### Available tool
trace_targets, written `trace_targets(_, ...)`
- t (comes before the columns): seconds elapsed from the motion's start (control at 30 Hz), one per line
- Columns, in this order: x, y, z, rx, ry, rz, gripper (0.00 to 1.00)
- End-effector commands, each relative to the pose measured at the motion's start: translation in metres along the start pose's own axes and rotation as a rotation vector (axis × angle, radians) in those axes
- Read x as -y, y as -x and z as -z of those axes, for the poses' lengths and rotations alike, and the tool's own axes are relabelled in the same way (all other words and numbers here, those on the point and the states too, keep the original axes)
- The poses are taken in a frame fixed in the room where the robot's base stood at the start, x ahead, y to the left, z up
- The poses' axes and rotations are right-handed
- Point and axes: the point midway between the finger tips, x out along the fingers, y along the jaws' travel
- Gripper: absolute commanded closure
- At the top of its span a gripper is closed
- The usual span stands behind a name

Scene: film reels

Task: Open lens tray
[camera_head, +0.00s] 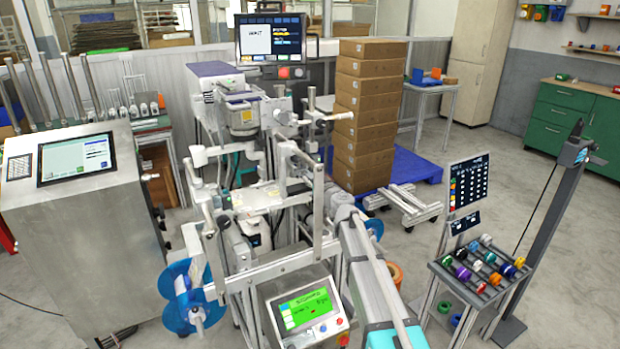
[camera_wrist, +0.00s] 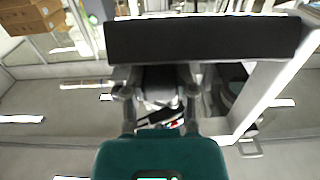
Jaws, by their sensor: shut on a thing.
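My gripper (camera_wrist: 160,95) shows in the wrist view, with its teal body at the bottom and its two fingers reaching forward. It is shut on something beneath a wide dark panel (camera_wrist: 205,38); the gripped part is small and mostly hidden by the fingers. I cannot tell whether this panel or the gripped part belongs to the lens tray. In the head view, no lens tray can be made out for certain, and the gripper cannot be picked out among the frames of the central machine (camera_head: 270,180).
A steel cabinet with a screen (camera_head: 75,230) stands at the left. Stacked cartons (camera_head: 370,115) stand on a blue pallet (camera_head: 415,165) behind. A rack of coloured spools (camera_head: 480,265) is at the right. A green control screen (camera_head: 303,308) is in front. Open floor lies at far right.

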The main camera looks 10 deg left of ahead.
Motion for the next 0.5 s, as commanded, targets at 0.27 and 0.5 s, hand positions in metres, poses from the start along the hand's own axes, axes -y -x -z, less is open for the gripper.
trace_targets(0.27,-0.0015,0.0199,0.0001,0.000,0.000,-0.004,1.00)
trace_targets(0.5,-0.0017,0.0192,0.0001,0.000,0.000,-0.005,0.51)
